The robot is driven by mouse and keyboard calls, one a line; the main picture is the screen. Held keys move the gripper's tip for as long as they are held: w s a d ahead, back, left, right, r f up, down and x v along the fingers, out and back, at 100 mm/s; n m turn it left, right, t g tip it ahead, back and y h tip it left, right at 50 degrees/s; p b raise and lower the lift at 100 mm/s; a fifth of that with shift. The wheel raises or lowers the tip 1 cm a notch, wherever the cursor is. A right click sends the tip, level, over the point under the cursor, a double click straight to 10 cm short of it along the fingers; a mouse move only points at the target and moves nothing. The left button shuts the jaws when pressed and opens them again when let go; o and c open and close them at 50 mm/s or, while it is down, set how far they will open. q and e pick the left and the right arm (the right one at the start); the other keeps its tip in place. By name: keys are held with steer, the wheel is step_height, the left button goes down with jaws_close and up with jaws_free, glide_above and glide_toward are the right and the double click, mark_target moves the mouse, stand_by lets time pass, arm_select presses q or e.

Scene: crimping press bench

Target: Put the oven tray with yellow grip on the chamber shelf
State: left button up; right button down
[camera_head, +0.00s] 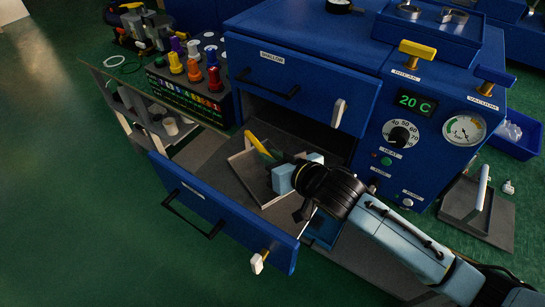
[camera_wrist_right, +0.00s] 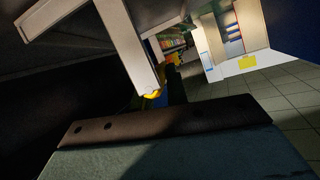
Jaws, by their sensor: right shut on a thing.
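The oven tray (camera_head: 243,166) is a shallow grey tray with a yellow grip (camera_head: 256,144). In the head view it is at the opening of the lower chamber (camera_head: 300,125), behind the lowered blue door (camera_head: 215,215). My right gripper (camera_head: 284,172) reaches in from the right and is shut on the tray at its yellow grip; the fingers partly hide the contact. In the wrist view, pale tray edges (camera_wrist_right: 128,45) show at upper left, with a bit of yellow (camera_wrist_right: 152,94) near the gripper. Whether the tray touches the shelf is unclear. My left gripper is not in view.
The upper door (camera_head: 300,80) marked SHALLOW is closed. The control panel (camera_head: 405,125) reads 20 C. A second tray with a white grip (camera_head: 483,186) lies at the right. A rack of coloured pieces (camera_head: 190,85) stands at the left. The lowered door juts out in front.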

steer(key=shift+f, duration=0.1)
steer(key=c, duration=1.4)
jaws_free()
steer(key=shift+s+d+r, duration=0.15)
steer(key=shift+s+r, duration=0.1)
steer(key=p+v, duration=0.1)
steer(key=v, duration=1)
steer(key=shift+s+d+r+p, duration=0.1)
steer(key=shift+s+d+p, duration=0.05)
steer(key=shift+p, duration=0.15)
